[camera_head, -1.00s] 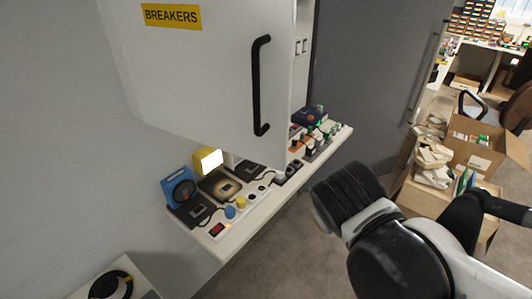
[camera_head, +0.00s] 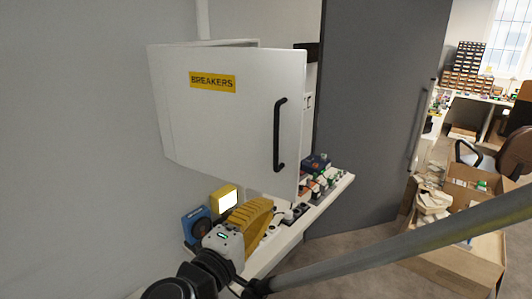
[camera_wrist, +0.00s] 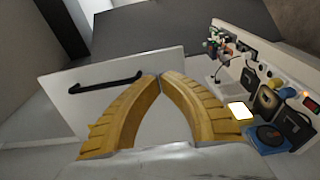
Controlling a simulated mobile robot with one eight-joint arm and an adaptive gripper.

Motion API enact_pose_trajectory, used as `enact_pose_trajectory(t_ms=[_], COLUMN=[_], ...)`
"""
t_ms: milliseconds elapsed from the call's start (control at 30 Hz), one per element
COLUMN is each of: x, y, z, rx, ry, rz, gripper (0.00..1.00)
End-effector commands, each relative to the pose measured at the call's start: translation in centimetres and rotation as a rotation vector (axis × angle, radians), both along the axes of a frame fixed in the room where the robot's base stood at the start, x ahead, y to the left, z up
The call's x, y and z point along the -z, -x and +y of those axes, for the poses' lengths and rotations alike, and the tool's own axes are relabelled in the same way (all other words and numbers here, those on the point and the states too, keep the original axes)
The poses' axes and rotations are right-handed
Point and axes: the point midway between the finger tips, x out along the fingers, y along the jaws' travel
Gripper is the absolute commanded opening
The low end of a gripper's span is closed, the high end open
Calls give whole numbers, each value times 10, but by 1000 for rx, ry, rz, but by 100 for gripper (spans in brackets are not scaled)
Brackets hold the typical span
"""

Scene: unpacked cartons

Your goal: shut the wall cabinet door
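The white wall cabinet door (camera_head: 225,130) bears a yellow BREAKERS label (camera_head: 212,82) and a black vertical handle (camera_head: 280,135) near its right edge. It stands ajar, out from the cabinet body (camera_head: 205,43). My gripper (camera_head: 268,205) has yellow fingers and is low in front of the door's lower part, over the shelf. In the wrist view the fingertips (camera_wrist: 159,76) meet, with nothing between them. The door (camera_wrist: 70,105) lies beyond them there, its handle (camera_wrist: 105,81) left of the tips. I see no contact with the door.
A narrow shelf (camera_head: 270,252) under the cabinet holds a lit yellow lamp (camera_head: 228,200), a blue device (camera_head: 196,224) and several small parts. A tall grey door (camera_head: 375,110) stands to the right. Open cartons (camera_head: 455,262) and a chair (camera_head: 480,160) are farther right.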

Motion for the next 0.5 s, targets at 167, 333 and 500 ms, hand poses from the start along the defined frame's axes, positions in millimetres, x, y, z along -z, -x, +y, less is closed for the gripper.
enact_pose_trajectory(t_ms=[167, 333, 500], x=[0, 0, 0], y=[-36, -62, -76], z=[-19, -32, -39], rx=[5, 3, 2], ry=[0, 0, -1], rz=[1, 1, 2], gripper=[0, 0, 0])
